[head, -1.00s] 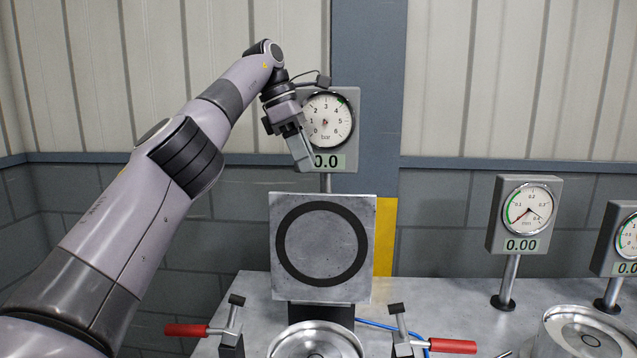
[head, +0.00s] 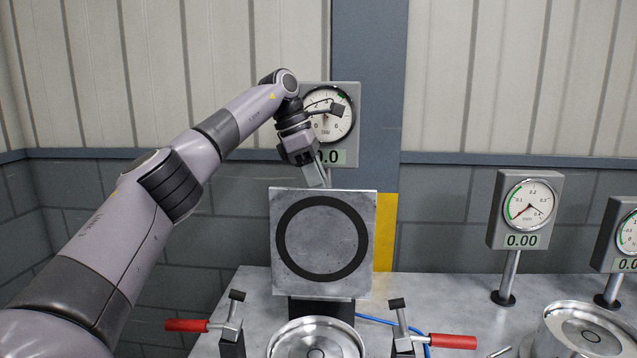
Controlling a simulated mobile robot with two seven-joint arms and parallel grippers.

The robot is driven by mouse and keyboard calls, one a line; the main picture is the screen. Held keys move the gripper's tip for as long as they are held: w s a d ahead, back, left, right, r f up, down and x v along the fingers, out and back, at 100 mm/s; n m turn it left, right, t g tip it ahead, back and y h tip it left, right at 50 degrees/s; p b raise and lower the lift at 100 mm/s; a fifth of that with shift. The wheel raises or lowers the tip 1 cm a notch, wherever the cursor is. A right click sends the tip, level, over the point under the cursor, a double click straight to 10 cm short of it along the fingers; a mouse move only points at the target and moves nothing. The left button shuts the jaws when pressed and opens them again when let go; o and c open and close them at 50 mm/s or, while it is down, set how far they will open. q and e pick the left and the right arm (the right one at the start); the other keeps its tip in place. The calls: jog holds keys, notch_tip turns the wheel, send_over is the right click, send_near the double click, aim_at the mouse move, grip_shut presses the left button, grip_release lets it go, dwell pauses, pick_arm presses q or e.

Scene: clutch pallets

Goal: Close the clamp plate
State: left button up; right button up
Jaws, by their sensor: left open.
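The clamp plate (head: 290,284) is a square grey metal plate with a black ring on its face. It stands upright, facing me, at the back of a round metal fixture (head: 312,343) on the bench. My left gripper (head: 318,183) points down at the plate's top edge, near the middle. Its fingertips overlap the edge in the picture, partly behind it; I cannot tell whether they touch. It is open with nothing seen between the fingers. My right gripper is not in view.
Two toggle clamps with red handles, left (head: 187,325) and right (head: 452,341), flank the fixture. A pressure gauge (head: 345,125) stands behind the plate, partly hidden by my gripper. Two more gauges, one here (head: 524,208), and another round metal part (head: 583,338) stand at right. A blue hose (head: 376,321) lies on the bench (head: 455,295).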

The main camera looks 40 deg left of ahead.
pick_arm(q)
jog(key=shift+f, duration=0.15)
grip_shut()
